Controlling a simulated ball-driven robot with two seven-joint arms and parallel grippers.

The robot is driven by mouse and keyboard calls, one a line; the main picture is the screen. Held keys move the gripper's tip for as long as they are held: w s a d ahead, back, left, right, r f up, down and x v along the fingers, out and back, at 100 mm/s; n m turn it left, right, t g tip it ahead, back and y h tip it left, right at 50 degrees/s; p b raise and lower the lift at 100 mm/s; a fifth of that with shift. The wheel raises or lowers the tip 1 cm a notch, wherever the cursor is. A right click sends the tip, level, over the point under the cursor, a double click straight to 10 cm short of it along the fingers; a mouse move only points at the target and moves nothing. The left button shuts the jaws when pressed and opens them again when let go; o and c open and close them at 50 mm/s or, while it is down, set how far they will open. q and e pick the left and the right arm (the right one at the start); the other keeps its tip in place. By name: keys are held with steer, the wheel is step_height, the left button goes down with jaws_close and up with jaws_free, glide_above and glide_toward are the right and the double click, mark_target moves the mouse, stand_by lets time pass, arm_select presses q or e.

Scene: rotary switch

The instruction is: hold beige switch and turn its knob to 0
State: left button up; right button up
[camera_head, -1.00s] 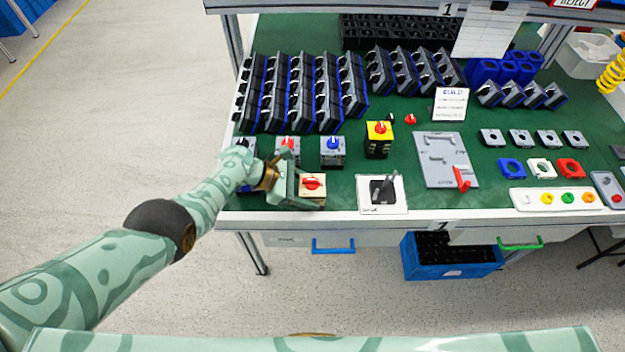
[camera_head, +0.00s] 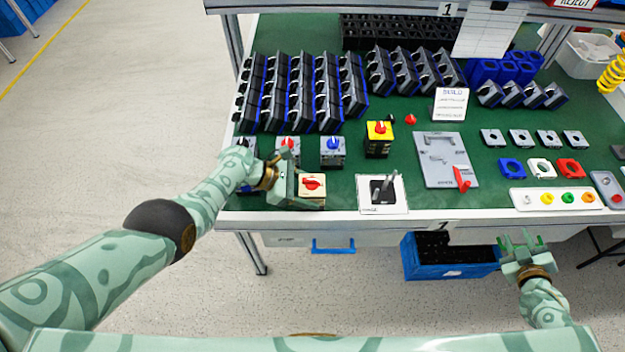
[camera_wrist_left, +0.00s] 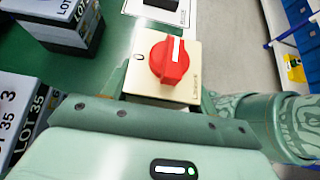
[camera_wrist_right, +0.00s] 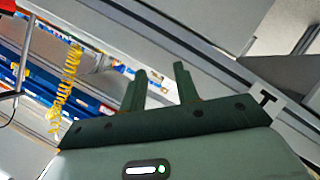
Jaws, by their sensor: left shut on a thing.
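The beige switch (camera_head: 312,187) with a red knob (camera_head: 312,183) sits at the front left of the green bench top. My left gripper (camera_head: 296,188) is shut on the switch's sides. In the left wrist view the beige face (camera_wrist_left: 190,92) and red knob (camera_wrist_left: 169,61) show clearly. The knob's white line points toward the top of that picture; a "0" mark lies to its left. My right gripper (camera_head: 521,245) is open and empty, in front of the bench edge at the right. Its two fingers (camera_wrist_right: 160,88) stand apart in the right wrist view.
Switches with red (camera_head: 288,148), blue (camera_head: 332,150) and yellow-black (camera_head: 379,140) bodies or knobs stand behind. A white plate (camera_head: 382,205) with a dark fixture lies right of the beige switch. A blue crate (camera_head: 452,268) is under the bench near my right gripper.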

steer(key=w+d+r+m+t+h, duration=0.1)
steer(key=w+d+r+m, duration=0.1)
steer(key=w+r, duration=0.65)
steer(key=w+d+r+m+t, duration=0.1)
steer(key=w+r+m, duration=0.2)
steer(key=w+r, duration=0.55)
steer(key=w+a+f+n+g+y, duration=0.1)
steer(key=w+a+f+y, duration=0.1)
steer(key=a, duration=0.5)
steer(key=w+a+f+n+g+y, duration=0.1)
steer(key=a+f+y, duration=0.15)
steer(key=a, duration=0.45)
step_height(320, 180, up, 7)
steer(key=n+g+y, duration=0.6)
steer(key=n+g, duration=0.8)
steer(key=n, duration=0.1)
glide_above(315, 179)
steer(key=shift+d+f, duration=0.3)
steer(key=shift+d, duration=0.05)
steer(key=shift+f, duration=3.95)
